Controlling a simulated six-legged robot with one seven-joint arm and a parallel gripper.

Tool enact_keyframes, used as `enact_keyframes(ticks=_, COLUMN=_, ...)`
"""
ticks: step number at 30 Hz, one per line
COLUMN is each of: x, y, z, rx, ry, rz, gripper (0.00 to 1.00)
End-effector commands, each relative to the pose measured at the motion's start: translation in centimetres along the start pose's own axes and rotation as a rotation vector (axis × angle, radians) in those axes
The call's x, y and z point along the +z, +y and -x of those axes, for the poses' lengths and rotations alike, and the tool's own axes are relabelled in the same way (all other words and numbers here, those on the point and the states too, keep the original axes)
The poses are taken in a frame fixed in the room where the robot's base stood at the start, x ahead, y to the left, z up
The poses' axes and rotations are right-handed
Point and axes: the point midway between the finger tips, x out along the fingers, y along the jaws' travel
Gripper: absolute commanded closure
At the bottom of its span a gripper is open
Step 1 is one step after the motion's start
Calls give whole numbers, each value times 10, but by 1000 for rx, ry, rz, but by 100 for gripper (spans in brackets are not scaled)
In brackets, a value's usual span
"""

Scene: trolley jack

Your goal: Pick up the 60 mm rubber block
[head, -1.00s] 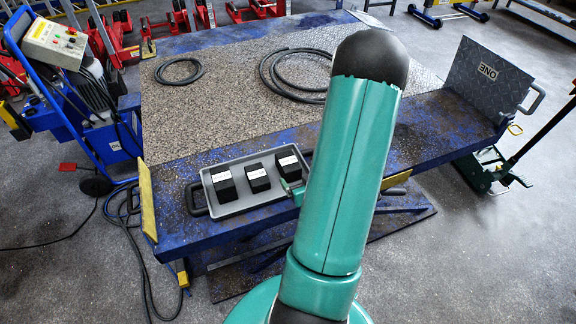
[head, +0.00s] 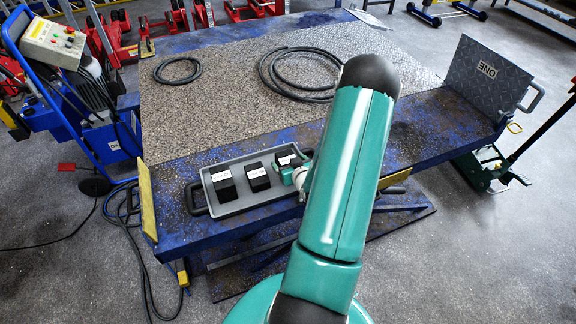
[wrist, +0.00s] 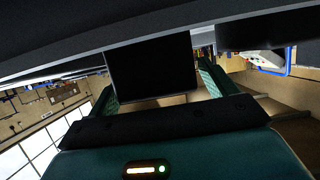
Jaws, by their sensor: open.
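A grey tray (head: 232,209) holds three black blocks with white labels: a left block (head: 225,190), a middle block (head: 259,183) and a right block (head: 284,158). The labels are too small to read, so I cannot tell which is the 60 mm one. My gripper (head: 288,174) is at the right block and partly covers it. In the wrist view my gripper (wrist: 160,86) is open, with a black block (wrist: 150,67) between its two teal fingers as seen. I cannot tell whether they touch it. Another dark block (wrist: 250,34) shows at the upper right.
The tray sits on the near edge of a blue lift table (head: 420,135). Two black hoses lie on its top, a small coil (head: 178,72) and a larger one (head: 290,90). A blue trolley (head: 100,140) stands at the left. My arm hides the table's middle right.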

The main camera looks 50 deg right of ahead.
Motion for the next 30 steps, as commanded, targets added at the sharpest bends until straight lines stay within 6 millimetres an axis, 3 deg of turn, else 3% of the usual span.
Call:
enact_keyframes(ticks=3, x=0, y=0, z=-11, rx=1, ry=0, rz=-1, gripper=15)
enact_keyframes(ticks=10, x=0, y=0, z=-12, rx=1, ry=0, rz=-1, gripper=15)
enact_keyframes(ticks=20, x=0, y=0, z=-12, rx=1, ry=0, rz=-1, gripper=79)
enact_keyframes(ticks=30, x=-2, y=0, z=-12, rx=0, ry=2, rz=0, gripper=79)
